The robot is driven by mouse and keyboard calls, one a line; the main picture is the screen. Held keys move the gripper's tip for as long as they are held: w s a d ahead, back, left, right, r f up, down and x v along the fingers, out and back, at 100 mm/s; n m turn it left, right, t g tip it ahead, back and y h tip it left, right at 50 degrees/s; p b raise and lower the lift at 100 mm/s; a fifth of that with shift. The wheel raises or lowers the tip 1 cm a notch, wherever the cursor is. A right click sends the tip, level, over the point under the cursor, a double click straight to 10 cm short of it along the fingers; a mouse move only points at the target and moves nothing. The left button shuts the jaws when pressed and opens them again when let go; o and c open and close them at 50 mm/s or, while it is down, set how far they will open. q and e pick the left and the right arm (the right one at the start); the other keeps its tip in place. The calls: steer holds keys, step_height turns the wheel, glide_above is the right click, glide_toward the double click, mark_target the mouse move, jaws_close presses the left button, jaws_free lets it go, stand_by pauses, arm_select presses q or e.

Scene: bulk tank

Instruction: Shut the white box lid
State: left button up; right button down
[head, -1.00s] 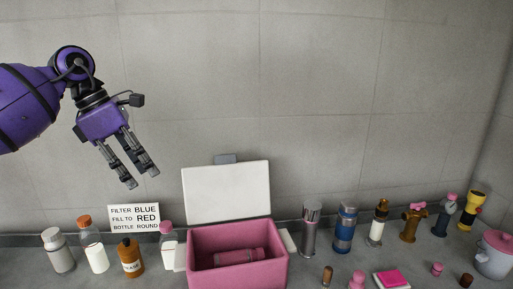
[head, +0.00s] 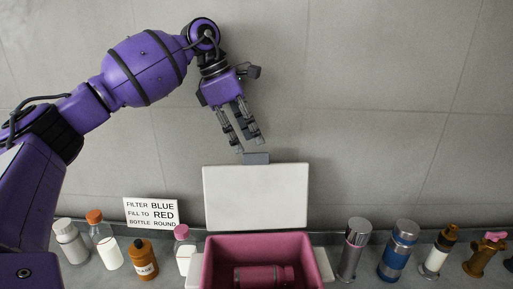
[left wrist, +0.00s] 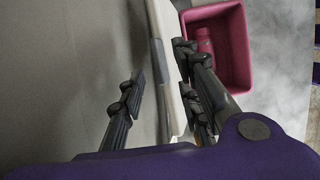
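The white box lid (head: 255,197) stands open and upright behind the pink box (head: 217,262), with a grey tab (head: 257,158) on its top edge. A pink bottle (head: 262,275) lies inside the box. My left gripper (head: 250,147) is open and empty, fingers pointing down, just above the tab. In the left wrist view its fingers (left wrist: 160,75) are apart, and the lid (left wrist: 166,50) shows nearly edge-on between them. I cannot tell whether they touch it. The pink box (left wrist: 241,45) shows beyond the right-hand fingers. My right gripper is not in view.
An orange-capped bottle (head: 106,243), a brown bottle (head: 145,262) and a pink-capped bottle (head: 184,248) stand left of the box, before a sign (head: 152,213). A silver cylinder (head: 353,250) and a blue one (head: 397,252) stand to its right. The wall is close behind the lid.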

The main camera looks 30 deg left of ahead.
mark_target(256, 153)
arm_select(q)
steer(key=x, duration=0.4)
steer(key=shift+w+d+f, duration=0.1)
steer(key=shift+w+f, duration=0.1)
steer(key=shift+f, duration=0.2)
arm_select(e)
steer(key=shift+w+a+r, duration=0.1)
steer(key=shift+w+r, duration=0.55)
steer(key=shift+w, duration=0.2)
arm_select(q)
steer(key=shift+c, duration=0.2)
jaws_close()
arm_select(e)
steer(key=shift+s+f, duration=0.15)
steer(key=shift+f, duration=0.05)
